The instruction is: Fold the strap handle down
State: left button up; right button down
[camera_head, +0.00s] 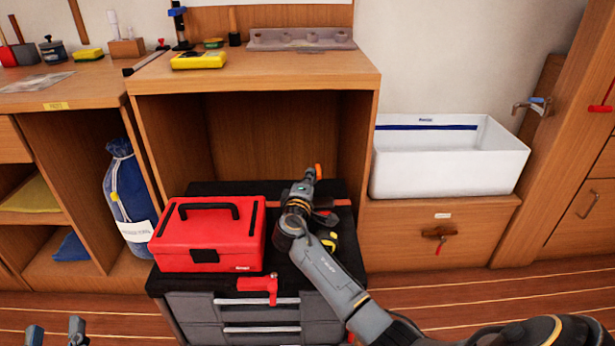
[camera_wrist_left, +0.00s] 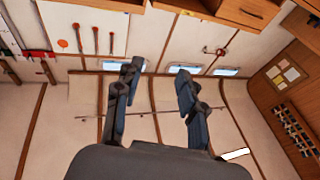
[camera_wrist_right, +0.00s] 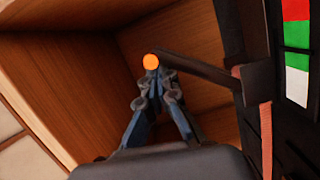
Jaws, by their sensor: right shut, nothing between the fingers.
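The strap handle is a dark lever with an orange tip (camera_head: 318,171). In the right wrist view the dark handle (camera_wrist_right: 205,70) runs from a black block to its orange round end (camera_wrist_right: 151,62). A red strap (camera_head: 338,202) lies across the back of the black cart top, and it also shows in the right wrist view (camera_wrist_right: 266,135). My right gripper (camera_head: 310,180) is shut and empty, its fingertips (camera_wrist_right: 151,78) right at the orange end. I cannot tell whether they touch. My left gripper (camera_head: 56,328) is open and empty at the lower left, far from the strap.
A red toolbox (camera_head: 180,250) with a raised black handle sits on the cart's left. A red clamp-like part (camera_head: 258,287) is at the cart's front edge. A wooden cabinet (camera_head: 255,78) stands behind, and a white basin (camera_head: 450,170) is at the right.

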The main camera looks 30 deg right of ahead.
jog(key=shift+s+d+f, duration=0.1)
jog(key=shift+d, duration=0.1)
jog(key=shift+s+d+f+m, duration=0.4)
jog(key=shift+d+m, duration=0.25)
jog(key=shift+m, duration=0.15)
jog(key=shift+s+d+f, duration=0.15)
jog(key=shift+d+f, duration=0.05)
jog(key=shift+d, duration=0.05)
jog(key=shift+s+d+f+b, duration=0.2)
jog(key=shift+d+f+b, duration=0.1)
jog(key=shift+d+b, duration=0.05)
pick_arm(q)
jog(key=shift+s+d+r+t+h, duration=0.1)
jog(key=shift+s+r+t+h, duration=0.15)
jog(key=shift+r+t, duration=0.3)
jog(key=shift+s+a+r+t+h, duration=0.15)
jog(key=shift+s+r+t, duration=0.15)
jog(key=shift+r, duration=0.5)
jog(key=shift+s+d+r+t+h, duration=0.15)
jog(key=shift+s+r+t+h, duration=0.1)
jog(key=shift+r+t, duration=0.3)
pick_arm(e)
jog(key=shift+s+d+f+m+g+y, duration=0.25)
jog(key=shift+d+f+m+g+y, duration=0.1)
jog(key=shift+m, duration=0.35)
pick_arm(q)
jog(key=shift+r, duration=0.1)
